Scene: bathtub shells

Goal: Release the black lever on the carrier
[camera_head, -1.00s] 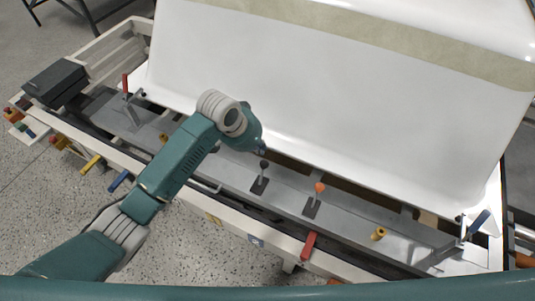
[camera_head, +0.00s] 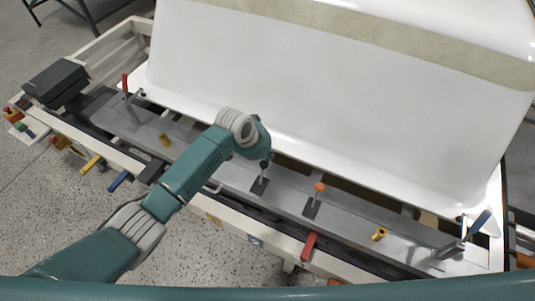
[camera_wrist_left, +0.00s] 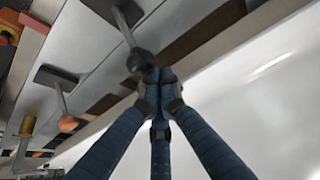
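The black lever (camera_head: 265,164) stands upright on the grey carrier (camera_head: 228,172), its round black knob at the top. In the left wrist view the lever's black knob (camera_wrist_left: 140,62) is right at the fingertips, on their left side. My left gripper (camera_wrist_left: 158,75) has its three blue fingers drawn together at the tips, with nothing seen between them. I cannot tell whether they touch the knob. In the head view the left gripper (camera_head: 266,152) is mostly hidden by my wrist, just above the knob. My right gripper is not in view.
An orange-knobbed lever (camera_head: 319,187) stands to the right of the black one. The large white tub shell (camera_head: 340,90) rises close behind. Red (camera_head: 309,246) and blue (camera_head: 119,180) handles stick out in front. Yellow pegs (camera_head: 379,233) stand on the carrier.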

